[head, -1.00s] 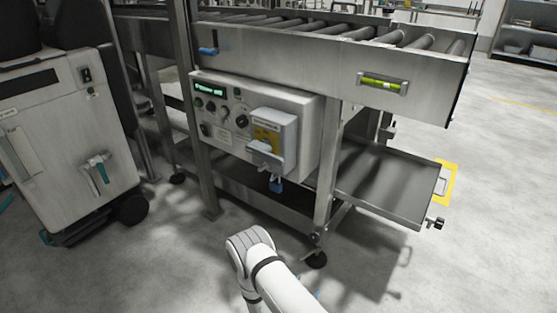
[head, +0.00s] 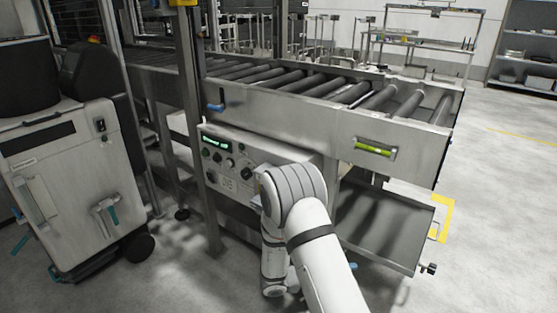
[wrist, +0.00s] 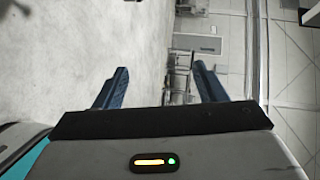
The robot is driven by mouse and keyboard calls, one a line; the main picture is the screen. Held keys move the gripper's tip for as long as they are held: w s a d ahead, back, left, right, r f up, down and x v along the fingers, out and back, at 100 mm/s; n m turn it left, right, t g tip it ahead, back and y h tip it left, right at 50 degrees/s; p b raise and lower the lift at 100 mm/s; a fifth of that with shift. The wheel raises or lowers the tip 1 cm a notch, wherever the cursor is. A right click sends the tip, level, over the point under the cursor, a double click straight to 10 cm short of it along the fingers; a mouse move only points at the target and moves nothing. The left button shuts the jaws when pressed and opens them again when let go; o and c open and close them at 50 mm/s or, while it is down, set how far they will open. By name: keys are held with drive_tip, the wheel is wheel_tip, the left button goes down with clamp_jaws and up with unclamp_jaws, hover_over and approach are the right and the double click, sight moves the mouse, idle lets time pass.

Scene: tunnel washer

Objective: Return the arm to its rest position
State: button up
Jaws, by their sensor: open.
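My arm (head: 318,245) rises from the bottom of the head view and bends in front of the control panel. Its end is hidden there, so my gripper does not show in the head view. In the wrist view my gripper (wrist: 160,88) has its two blue fingers spread wide apart with nothing between them. Beyond the fingers are pale floor and a wall, turned sideways.
A steel roller conveyor (head: 290,105) stands ahead, with a control box (head: 228,170) below it, partly behind my arm. A lower tray (head: 385,228) juts out at right. A grey wheeled machine (head: 70,185) stands at left. Floor at right (head: 490,230) is clear.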

drive_tip(key=s+d+r+m+g+y+p, duration=0.1)
drive_tip(key=s+r+m+g+y+p, duration=0.4)
drive_tip(key=r+m, duration=0.75)
drive_tip(key=s+d+r+m+g+y+p, duration=0.1)
drive_tip(key=s+r+m+y+p, duration=0.2)
drive_tip(key=s+r+m+p, duration=0.9)
drive_tip(key=s+a+r+m+t+y+p, duration=0.1)
drive_tip(key=a+r+m+t+y+p, duration=0.1)
drive_tip(key=r+m, duration=0.5)
drive_tip(key=s+a+r+m+t+y+p, duration=0.2)
drive_tip(key=r+m, duration=0.5)
drive_tip(key=r, duration=1)
drive_tip(key=a+t+y+p, duration=0.1)
drive_tip(key=y+p, duration=0.1)
drive_tip(key=y, duration=0.1)
drive_tip(key=shift+a+t+y, duration=0.25)
drive_tip(key=shift+t+y, duration=0.15)
